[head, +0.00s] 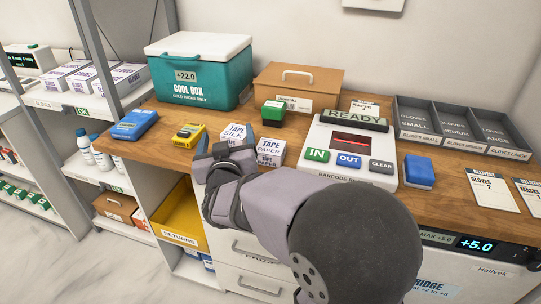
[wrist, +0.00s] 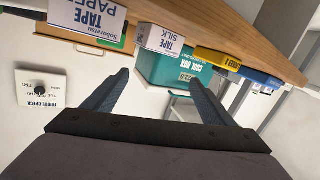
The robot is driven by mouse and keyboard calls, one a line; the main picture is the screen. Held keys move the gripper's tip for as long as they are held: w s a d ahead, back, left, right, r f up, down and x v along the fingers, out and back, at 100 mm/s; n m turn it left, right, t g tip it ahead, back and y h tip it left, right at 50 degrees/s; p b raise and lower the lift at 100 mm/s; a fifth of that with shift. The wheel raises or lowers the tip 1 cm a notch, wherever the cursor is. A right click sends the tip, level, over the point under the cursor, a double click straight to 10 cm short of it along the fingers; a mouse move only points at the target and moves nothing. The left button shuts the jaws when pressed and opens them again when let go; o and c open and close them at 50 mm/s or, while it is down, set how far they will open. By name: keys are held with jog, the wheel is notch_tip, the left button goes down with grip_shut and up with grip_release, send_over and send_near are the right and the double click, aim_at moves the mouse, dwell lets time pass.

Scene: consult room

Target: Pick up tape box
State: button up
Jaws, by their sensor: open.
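Two white tape boxes stand on the wooden counter. The "TAPE SILK" box (head: 237,134) is just beyond my gripper (head: 222,155) in the head view, partly hidden by it. The "TAPE PAPER" box (head: 271,152) is to its right. In the wrist view the "TAPE SILK" box (wrist: 161,39) shows above the gap between my open fingers (wrist: 160,82), its lettering upside down. The "TAPE PAPER" box (wrist: 88,17) is at the upper left there, cut by the frame edge. Nothing is between my fingers, and they appear apart from both boxes.
A yellow device (head: 188,134) and blue pack (head: 134,124) lie left of the tape boxes. A green box (head: 273,112) and teal cool box (head: 203,78) stand behind. The barcode station (head: 347,153) is on the right. A yellow returns bin (head: 179,217) sits below the counter.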

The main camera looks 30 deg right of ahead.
aim_at(275, 141)
jog(key=s+d+m+g+h, duration=0.1)
jog(key=d+m+h, duration=0.1)
jog(key=s+d+f+m+g+h, duration=0.1)
jog(key=s+d+m+h, duration=0.1)
jog(key=d, duration=0.1)
jog(key=s+d+f+m+g+h+p, duration=0.1)
jog(key=s+d+m+h, duration=0.1)
jog(key=d, duration=0.1)
jog(key=shift+s+f+m, duration=0.15)
jog(key=shift+f+m, duration=0.1)
jog(key=shift+m, duration=0.05)
jog(key=shift+s+a+f, duration=0.1)
jog(key=shift+s+f, duration=0.2)
jog(key=shift+f, duration=0.3)
jog(key=shift+f+p+x, duration=0.15)
jog(key=shift+f+x, duration=0.05)
jog(key=shift+x, duration=1.65)
jog(key=shift+f+p+x, duration=0.15)
jog(key=shift+x, duration=1.65)
jog(key=c, duration=1.2)
